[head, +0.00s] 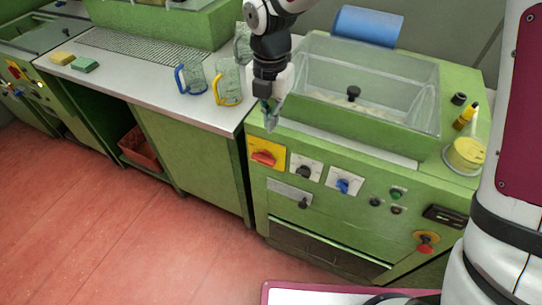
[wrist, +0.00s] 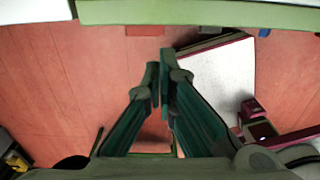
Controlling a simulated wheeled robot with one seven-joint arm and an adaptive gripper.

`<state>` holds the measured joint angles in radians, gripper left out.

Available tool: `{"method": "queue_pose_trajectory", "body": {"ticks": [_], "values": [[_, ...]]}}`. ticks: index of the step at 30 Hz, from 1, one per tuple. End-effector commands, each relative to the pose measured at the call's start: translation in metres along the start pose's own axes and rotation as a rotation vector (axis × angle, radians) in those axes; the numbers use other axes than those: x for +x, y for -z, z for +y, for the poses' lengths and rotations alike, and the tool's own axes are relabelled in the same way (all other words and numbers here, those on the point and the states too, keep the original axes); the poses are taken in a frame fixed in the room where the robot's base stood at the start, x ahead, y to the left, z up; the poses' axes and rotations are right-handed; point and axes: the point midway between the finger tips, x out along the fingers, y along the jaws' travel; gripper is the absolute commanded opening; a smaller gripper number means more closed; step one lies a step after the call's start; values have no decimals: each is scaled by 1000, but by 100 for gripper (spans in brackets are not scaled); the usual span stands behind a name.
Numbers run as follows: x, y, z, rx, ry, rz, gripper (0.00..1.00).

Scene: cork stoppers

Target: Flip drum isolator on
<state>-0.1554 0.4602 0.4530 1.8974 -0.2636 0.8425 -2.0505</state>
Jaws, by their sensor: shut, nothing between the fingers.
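The green machine's front panel carries a red rotary handle on a yellow plate (head: 265,156), which looks like an isolator. To its right are a black knob on a white plate (head: 304,171) and a blue knob on a white plate (head: 344,185). No label is readable, so I cannot tell which is named the drum isolator. My gripper (head: 270,122) points down just above the yellow plate, near the machine's top front edge, apart from the handle. Its fingers are shut and empty in the wrist view (wrist: 160,68); no switch shows there.
A clear-covered tub (head: 400,92) fills the machine's top. A yellow-lidded jar (head: 464,155) stands at its right. Mugs with blue (head: 191,78) and yellow (head: 228,87) handles stand on the left counter. Lower right is another red knob (head: 425,243). Red floor lies open in front.

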Motion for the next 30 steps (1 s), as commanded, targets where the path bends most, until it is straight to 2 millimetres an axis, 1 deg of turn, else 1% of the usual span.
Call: {"method": "queue_pose_trajectory", "body": {"ticks": [7,11,14,24,30], "values": [[1,0,0,0,0,1,0],[10,1,-1,-1,3,3,0],[24,1,-1,-2,3,3,0],[91,1,-1,-2,4,3,0],[122,2,0,-2,2,2,0]]}}
